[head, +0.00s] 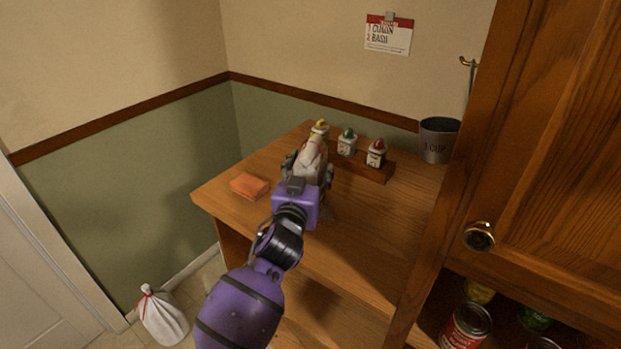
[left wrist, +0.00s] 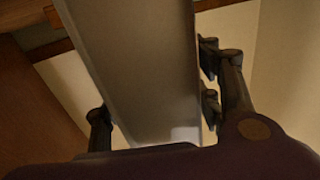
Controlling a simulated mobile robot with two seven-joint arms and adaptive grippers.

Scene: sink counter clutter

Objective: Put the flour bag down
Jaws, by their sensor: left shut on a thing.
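In the left wrist view the bag (left wrist: 140,70) is a broad pale slab filling the space between the fingers of the gripper (left wrist: 160,115). My gripper hides the bag's lower part, and I cannot tell whether its bottom touches the counter. My right gripper is not in view.
An orange sponge (head: 249,186) lies left of the gripper. Small shakers, one green-topped (head: 347,142) and one red-topped (head: 376,153), stand on a wooden rack behind the bag. The front counter is clear.

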